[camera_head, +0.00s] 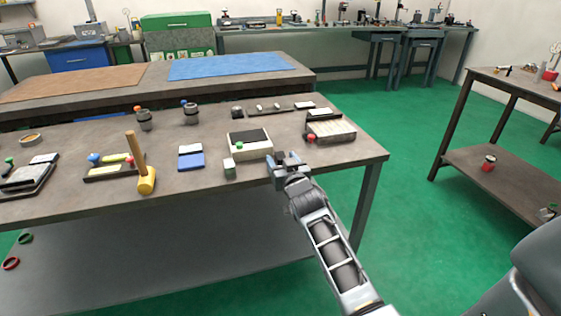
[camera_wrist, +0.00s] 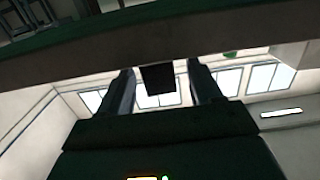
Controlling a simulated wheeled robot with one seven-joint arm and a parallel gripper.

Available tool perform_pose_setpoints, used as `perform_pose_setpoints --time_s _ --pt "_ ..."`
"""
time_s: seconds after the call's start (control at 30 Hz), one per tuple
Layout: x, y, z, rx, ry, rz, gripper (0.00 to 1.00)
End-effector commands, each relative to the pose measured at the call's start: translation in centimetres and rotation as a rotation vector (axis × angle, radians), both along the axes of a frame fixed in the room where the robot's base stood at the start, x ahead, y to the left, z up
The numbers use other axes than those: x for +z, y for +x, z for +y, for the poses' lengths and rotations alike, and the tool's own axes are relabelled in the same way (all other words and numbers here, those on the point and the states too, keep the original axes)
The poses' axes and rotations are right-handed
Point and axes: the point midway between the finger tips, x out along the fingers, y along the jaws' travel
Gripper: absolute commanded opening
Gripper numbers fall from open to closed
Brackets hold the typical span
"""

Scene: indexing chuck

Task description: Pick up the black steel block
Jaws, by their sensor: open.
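In the wrist view, a small black block (camera_wrist: 157,78) shows between the two fingers of my gripper (camera_wrist: 161,85). The fingers are apart, with a visible gap on each side of the block. The block appears against the brown table edge, in a picture that looks upside down. In the head view, my gripper (camera_head: 283,160) is at the front edge of the table (camera_head: 330,165), right of the small green-topped block. There the black block is hard to tell from the dark fingers.
Another small dark block (camera_head: 237,113) stands at the back.

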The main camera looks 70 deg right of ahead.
Motion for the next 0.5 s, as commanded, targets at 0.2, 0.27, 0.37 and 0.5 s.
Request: perform_pose_setpoints --time_s 0.2,0.27,0.37,0.5 --pt "-0.03 0.01 -0.01 0.0 0.001 0.001 0.63" --pt "-0.03 0.01 -0.01 0.0 0.001 0.001 0.57" --pt "-0.02 0.01 -0.01 0.0 0.001 0.001 0.48" --pt "-0.02 0.0 0.0 0.0 0.0 0.0 0.34"
